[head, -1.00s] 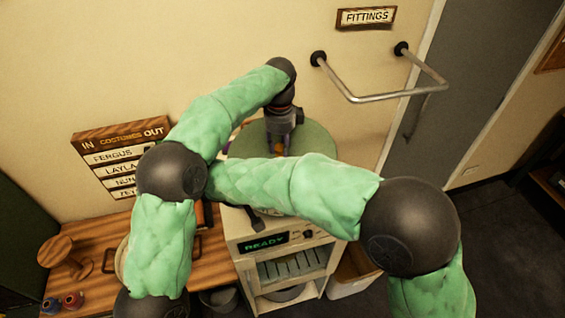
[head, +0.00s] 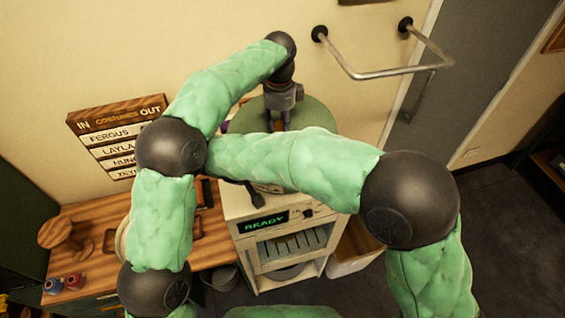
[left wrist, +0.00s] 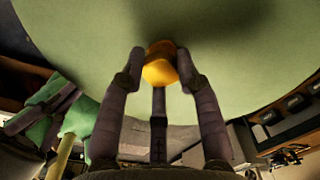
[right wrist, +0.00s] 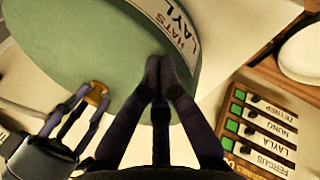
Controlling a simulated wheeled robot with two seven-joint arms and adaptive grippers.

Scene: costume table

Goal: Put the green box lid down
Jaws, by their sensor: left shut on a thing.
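The round green box lid (head: 318,118) is under my left gripper (head: 283,108) in the head view, above the white machine. In the left wrist view, the left fingers (left wrist: 165,75) are shut on the lid's yellow knob (left wrist: 160,65). The lid (right wrist: 100,50) also shows in the right wrist view, beside a curved white label (right wrist: 172,22) reading "HATS" and "LAYL". My right gripper (right wrist: 160,65) has its fingertips together near the green edge, with nothing seen between them. I cannot tell whether it touches. My arms hide the space under the lid.
A white machine (head: 246,243) with a "READY" display stands below. A wooden counter (head: 95,215) is at the left, with a wooden stand (head: 58,233) and small pots (head: 73,281). A name board (head: 115,140) and a metal rail (head: 385,73) are on the wall.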

